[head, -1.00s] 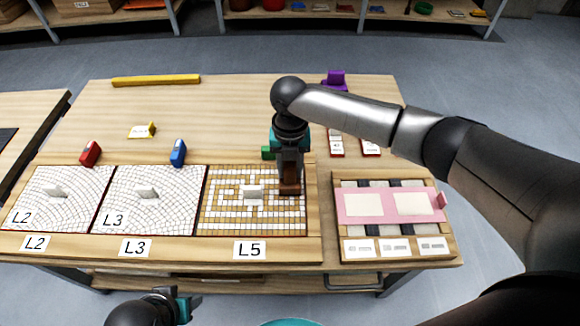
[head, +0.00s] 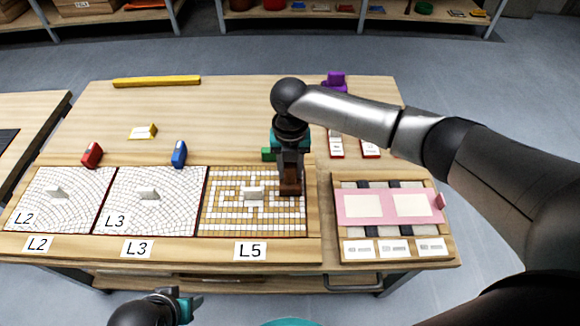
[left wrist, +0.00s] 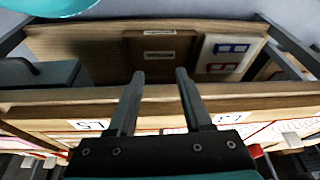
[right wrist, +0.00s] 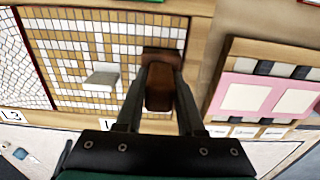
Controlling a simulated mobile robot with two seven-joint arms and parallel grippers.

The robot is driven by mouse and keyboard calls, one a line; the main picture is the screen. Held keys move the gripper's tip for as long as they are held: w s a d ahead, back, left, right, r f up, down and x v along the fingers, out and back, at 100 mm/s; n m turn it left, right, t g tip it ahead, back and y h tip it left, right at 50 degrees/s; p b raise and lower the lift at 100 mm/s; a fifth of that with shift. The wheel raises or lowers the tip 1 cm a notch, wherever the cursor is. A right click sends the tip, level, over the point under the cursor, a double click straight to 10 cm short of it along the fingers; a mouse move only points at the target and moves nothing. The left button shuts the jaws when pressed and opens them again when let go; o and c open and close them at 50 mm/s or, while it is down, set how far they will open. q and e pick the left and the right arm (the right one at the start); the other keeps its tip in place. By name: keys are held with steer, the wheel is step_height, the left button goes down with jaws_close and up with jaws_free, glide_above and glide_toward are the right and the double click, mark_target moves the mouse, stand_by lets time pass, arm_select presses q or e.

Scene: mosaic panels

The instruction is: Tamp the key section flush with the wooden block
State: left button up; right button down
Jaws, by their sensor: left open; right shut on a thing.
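The L5 mosaic panel (head: 214,229) lies at the right end of the row, with a tan and white maze pattern. A pale upright tab (head: 254,193) stands near its middle and also shows in the right wrist view (right wrist: 102,77). I cannot make out the key section's outline. My right gripper (head: 290,172) points down and is shut on the brown wooden block (right wrist: 160,88). The block is over the panel's right part; whether it presses on the tiles I cannot tell. My left gripper (left wrist: 160,74) is open and empty in front of the table.
Panels L2 (head: 72,188) and L3 (head: 170,180) lie to the left. A red clip (head: 92,155), a blue clip (head: 179,154) and a green piece (head: 268,153) are behind the panels. A wooden tray with a pink strip (head: 378,207) is on the right. The back left is mostly clear.

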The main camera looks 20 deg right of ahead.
steer(key=shift+r+p, duration=1.25)
steer(key=shift+r, duration=0.05)
steer(key=shift+r+p, duration=0.7)
steer(key=shift+p, duration=0.05)
steer(key=shift+r+p, duration=0.65)
steer(key=shift+p, duration=0.15)
arm_select(q)
steer(key=s+a+f, duration=0.1)
steer(key=s+f, duration=0.2)
steer(key=f, duration=0.3)
steer(key=s+a+f+g+p, duration=0.1)
steer(key=s+a+f, duration=0.1)
steer(key=f, duration=0.5)
steer(key=shift+s+a+y, duration=0.25)
steer(key=shift+s+y, duration=0.05)
steer(key=shift+s, duration=0.6)
arm_select(e)
steer(key=shift+r, duration=0.55)
